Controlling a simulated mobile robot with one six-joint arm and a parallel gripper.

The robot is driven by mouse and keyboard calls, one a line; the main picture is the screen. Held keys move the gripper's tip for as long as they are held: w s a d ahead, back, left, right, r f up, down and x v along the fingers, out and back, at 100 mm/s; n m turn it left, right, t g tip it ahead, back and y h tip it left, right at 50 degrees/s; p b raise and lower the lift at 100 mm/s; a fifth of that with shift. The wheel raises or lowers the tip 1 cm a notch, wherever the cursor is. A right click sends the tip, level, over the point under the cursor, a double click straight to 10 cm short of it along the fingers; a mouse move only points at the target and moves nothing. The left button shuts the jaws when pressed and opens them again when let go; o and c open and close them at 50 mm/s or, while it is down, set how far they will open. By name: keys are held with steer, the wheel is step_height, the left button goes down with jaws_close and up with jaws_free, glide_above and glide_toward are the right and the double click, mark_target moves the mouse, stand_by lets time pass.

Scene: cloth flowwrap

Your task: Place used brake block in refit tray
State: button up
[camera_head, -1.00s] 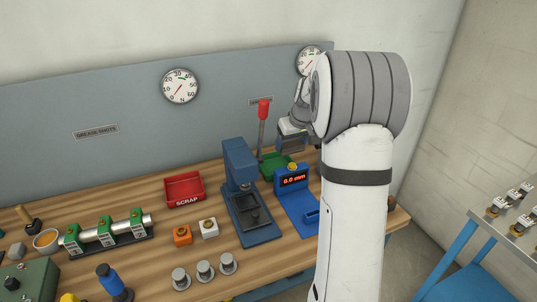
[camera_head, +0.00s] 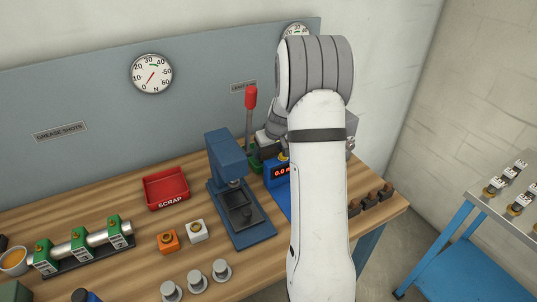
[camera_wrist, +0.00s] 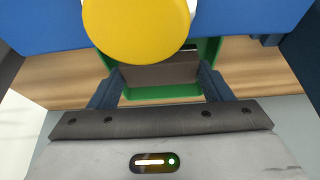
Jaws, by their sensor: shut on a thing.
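The used brake block (camera_wrist: 160,75), a grey-brown block, is between the two dark fingers of my gripper (camera_wrist: 160,88) in the wrist view. My gripper is shut on it. A green tray (camera_wrist: 160,93), likely the refit tray, shows around and below the block. I cannot tell whether the block touches it. In the head view only a sliver of the green tray (camera_head: 256,165) shows, at the back beside the red-handled lever. My arm hides the block and fingertips there.
A blue gauge (camera_head: 277,183) with a red readout and yellow knob (camera_wrist: 137,25) stands close by the gripper. A blue press (camera_head: 226,160) with a red lever (camera_head: 250,100) and a red scrap bin (camera_head: 165,190) are left. Several dark blocks (camera_head: 370,200) line the bench's right end.

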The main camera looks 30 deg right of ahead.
steer(key=shift+f, duration=1.15)
steer(key=shift+f, duration=0.2)
steer(key=o, duration=0.9)
steer(key=shift+c, duration=0.2)
steer(key=shift+r, duration=0.15)
steer(key=shift+r, duration=0.3)
steer(key=v, duration=1.1)
steer(key=shift+s+r, duration=0.15)
steer(key=shift+r, duration=0.1)
